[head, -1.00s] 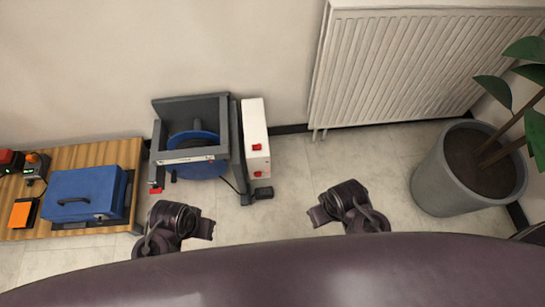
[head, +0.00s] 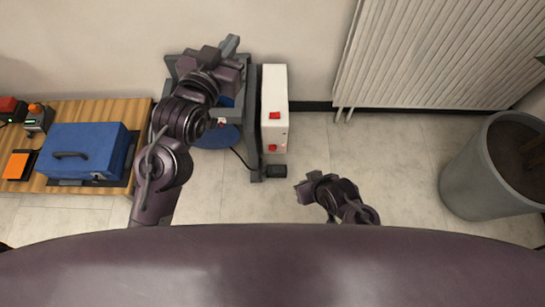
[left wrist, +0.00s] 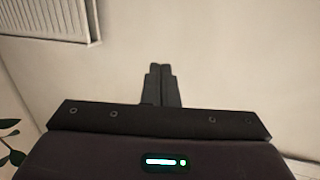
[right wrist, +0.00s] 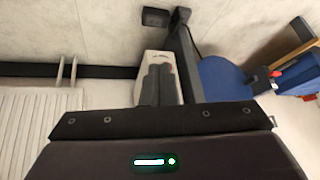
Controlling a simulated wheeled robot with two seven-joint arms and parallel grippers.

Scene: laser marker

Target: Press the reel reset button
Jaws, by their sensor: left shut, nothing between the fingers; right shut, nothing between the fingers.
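The blue reel (head: 216,137) sits in a grey frame (head: 252,120), mostly hidden behind my left arm. A white box (head: 275,92) stands just right of the frame, with a red button on its top (head: 274,115) and a red part lower on its front (head: 272,148). I cannot read any label. My left gripper (head: 231,46) is shut and empty, above the back of the reel frame; its fingers also show in the left wrist view (left wrist: 161,82), against the wall. My right gripper (head: 304,190) is shut and empty, to the right of and nearer than the box.
A wooden table (head: 105,112) at the left bears a blue machine (head: 85,150) and small devices. A black pedal-like block (head: 276,171) lies on the floor before the box. A radiator (head: 430,50) and a grey plant pot (head: 480,170) stand at the right. Floor between is clear.

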